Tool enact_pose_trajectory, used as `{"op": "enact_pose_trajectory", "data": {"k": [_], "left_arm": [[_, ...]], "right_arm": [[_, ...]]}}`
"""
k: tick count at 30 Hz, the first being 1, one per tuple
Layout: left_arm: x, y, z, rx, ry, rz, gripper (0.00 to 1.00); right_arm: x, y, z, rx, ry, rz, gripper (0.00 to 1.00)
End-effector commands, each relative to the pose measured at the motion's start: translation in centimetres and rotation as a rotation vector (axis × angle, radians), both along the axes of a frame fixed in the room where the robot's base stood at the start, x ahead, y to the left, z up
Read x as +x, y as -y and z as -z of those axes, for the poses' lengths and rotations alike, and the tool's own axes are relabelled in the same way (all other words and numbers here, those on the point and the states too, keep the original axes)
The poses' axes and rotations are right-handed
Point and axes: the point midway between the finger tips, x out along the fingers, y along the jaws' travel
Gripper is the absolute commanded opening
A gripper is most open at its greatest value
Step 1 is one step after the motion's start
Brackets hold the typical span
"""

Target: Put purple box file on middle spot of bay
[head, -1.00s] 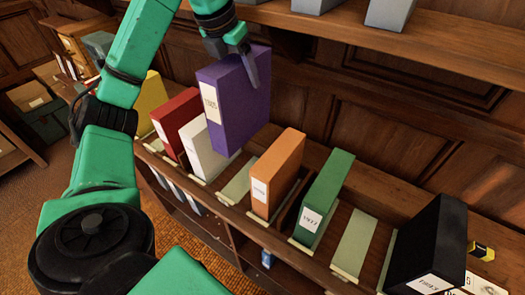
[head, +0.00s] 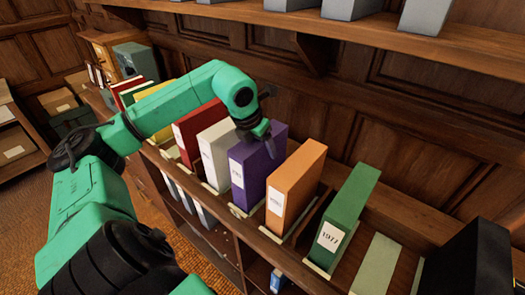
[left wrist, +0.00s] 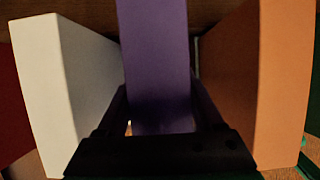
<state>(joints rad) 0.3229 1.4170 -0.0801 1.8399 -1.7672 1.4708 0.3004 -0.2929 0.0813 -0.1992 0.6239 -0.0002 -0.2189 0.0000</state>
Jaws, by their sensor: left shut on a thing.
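The purple box file (head: 251,172) stands upright in the row on the shelf, in the gap between the white box file (head: 215,158) and the orange box file (head: 294,186). My left gripper (head: 262,131) is shut on its top part. In the left wrist view the purple box file (left wrist: 157,60) runs between the two fingers, with the white file (left wrist: 65,85) on the left and the orange file (left wrist: 275,85) on the right. Its base appears to be at shelf level; exact contact is hard to see. My right gripper is not in view.
A red file (head: 196,130) stands left of the white one, a green file (head: 345,215) right of the orange. A pale empty spot (head: 376,264) lies between the green file and a black file (head: 470,265). An upper shelf (head: 400,38) holds grey files.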

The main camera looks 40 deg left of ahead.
Motion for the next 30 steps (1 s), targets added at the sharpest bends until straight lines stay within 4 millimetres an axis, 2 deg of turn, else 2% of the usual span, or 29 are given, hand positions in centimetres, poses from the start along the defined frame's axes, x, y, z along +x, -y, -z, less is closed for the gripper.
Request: {"op": "enact_pose_trajectory", "data": {"k": [2,9,10,12,23,26,30], "left_arm": [[0.0,0.0,0.7,0.000,0.003,0.001,0.00],[0.1,0.0,0.7,-0.001,0.006,0.000,0.00],[0.0,0.0,0.9,-0.001,0.002,0.000,0.76],[0.0,0.0,0.8,-0.001,0.002,0.000,0.99],[-0.1,0.0,0.5,0.001,0.003,0.000,0.99],[-0.7,-0.1,-0.7,0.004,0.005,-0.001,0.99],[-2.1,-0.1,-4.3,0.006,0.006,-0.002,0.99]], "right_arm": [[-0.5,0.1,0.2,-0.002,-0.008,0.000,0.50],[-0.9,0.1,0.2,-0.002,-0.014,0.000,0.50],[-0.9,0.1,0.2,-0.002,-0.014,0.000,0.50],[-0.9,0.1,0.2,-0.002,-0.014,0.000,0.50],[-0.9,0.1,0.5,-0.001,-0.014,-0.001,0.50],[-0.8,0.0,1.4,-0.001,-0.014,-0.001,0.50],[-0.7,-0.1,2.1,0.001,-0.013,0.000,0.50]]}}
